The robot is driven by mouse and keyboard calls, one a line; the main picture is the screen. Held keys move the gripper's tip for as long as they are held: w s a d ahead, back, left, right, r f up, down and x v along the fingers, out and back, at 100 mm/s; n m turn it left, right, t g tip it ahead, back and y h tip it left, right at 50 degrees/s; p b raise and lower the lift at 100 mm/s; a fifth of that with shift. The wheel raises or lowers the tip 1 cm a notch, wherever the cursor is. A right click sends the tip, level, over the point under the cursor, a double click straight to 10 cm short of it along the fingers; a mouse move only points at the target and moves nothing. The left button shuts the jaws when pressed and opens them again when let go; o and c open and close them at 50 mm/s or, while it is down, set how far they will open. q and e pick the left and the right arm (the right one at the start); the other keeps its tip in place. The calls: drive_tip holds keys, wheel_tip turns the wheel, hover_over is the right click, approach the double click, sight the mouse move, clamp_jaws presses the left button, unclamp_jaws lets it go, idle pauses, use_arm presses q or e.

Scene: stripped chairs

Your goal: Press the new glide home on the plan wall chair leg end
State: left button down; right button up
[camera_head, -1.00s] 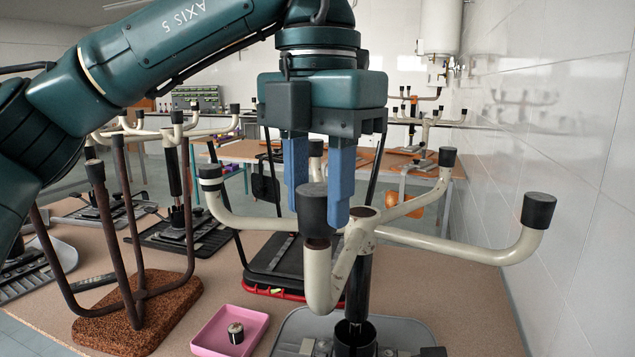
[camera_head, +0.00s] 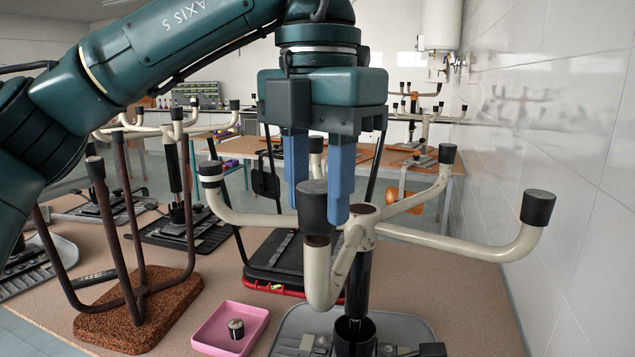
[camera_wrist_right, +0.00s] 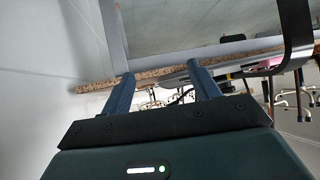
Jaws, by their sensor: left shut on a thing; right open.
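The plan wall chair base, which I take to be the upturned cream one in front (camera_head: 480,245), has worn curved legs. My left gripper (camera_head: 319,208) points down, its blue fingers shut on a dark glide (camera_head: 313,208). The glide is upright over the near leg end (camera_head: 318,262), with the dark rim of the leg showing just under it. I cannot tell whether they touch or how far the glide is on. Dark glides cap the right leg (camera_head: 537,207), back right leg (camera_head: 446,154) and left leg (camera_head: 211,171). My right gripper (camera_wrist_right: 164,88) is open and empty in the wrist view.
A pink tray (camera_head: 215,342) holds a small glide (camera_head: 236,329) on the speckled table (camera_head: 455,300). A brown frame on a cork block (camera_head: 120,325) stands left. Other upturned bases stand behind, and a tiled wall (camera_head: 580,120) is close on the right.

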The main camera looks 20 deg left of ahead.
sight(318, 233)
idle(0.4)
use_arm(q)
drive_tip(key=shift+f+b, duration=0.55)
drive_tip(key=shift+f, duration=0.15)
drive_tip(key=shift+f+b, duration=1.25)
drive_tip(key=shift+f, duration=0.4)
drive_tip(key=c, duration=0.9)
unclamp_jaws()
drive_tip(key=shift+o, duration=0.2)
